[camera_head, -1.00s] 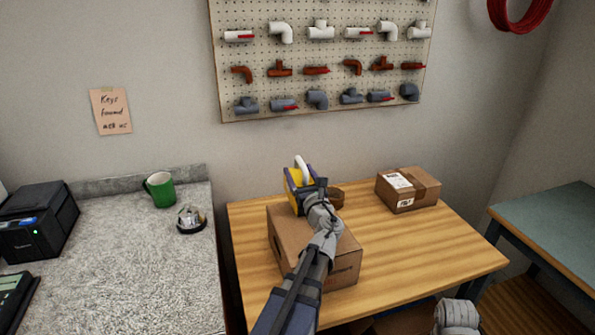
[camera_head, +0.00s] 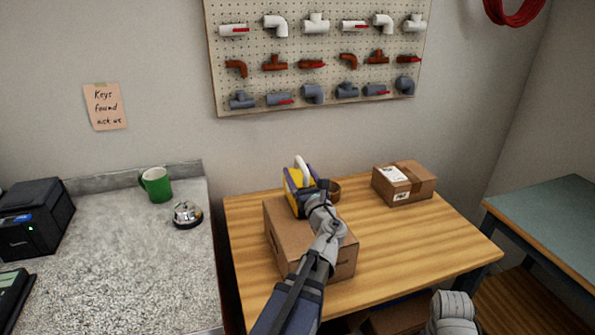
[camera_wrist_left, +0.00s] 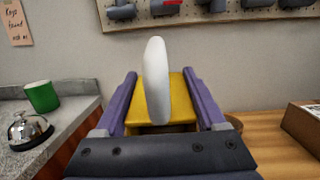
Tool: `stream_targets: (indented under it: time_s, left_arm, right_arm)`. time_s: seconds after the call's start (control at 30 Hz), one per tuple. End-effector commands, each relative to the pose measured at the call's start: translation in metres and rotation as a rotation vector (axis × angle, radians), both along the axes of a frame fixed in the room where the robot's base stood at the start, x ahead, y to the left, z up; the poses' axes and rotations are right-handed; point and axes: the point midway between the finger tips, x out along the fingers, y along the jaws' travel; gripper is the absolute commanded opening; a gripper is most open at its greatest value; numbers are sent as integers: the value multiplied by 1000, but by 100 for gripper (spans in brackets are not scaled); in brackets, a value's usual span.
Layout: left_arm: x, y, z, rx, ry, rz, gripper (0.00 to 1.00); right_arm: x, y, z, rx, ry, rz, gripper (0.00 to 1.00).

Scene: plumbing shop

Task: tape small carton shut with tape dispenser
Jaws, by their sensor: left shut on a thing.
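A brown carton (camera_head: 283,238) stands on the wooden table, partly covered by my left arm. My left gripper (camera_head: 308,193) is above the far part of its top. The gripper is shut on the yellow tape dispenser (camera_head: 292,182), which carries a white tape roll. In the left wrist view the dispenser (camera_wrist_left: 175,106) sits between the two purple fingers, with the white roll (camera_wrist_left: 156,80) upright in front. I cannot tell whether the dispenser touches the carton. A smaller carton (camera_head: 418,187), taped and labelled, lies at the table's back right. My right gripper is not clearly visible; only a grey arm part shows at the bottom.
A brown tape roll (camera_head: 334,191) lies behind the carton. The wooden table (camera_head: 420,246) is clear at right. A counter (camera_head: 110,250) at left holds a green mug (camera_head: 157,184), a bell (camera_head: 187,215) and a printer (camera_head: 32,222).

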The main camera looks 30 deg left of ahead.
Motion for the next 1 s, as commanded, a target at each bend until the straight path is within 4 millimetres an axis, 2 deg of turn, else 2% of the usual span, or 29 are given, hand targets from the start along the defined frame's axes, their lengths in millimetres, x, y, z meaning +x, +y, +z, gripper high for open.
stream_targets:
  time_s: [0.57, 1.0]
  left_arm:
    - [-7, -9, 0, 1, 1, -1, 0]
    - [-26, -31, 0, 2, 1, -1, 0]
  right_arm:
    - [0, 0, 0, 0, 0, 0, 50]
    - [0, 0, 0, 0, 0, 0, 50]
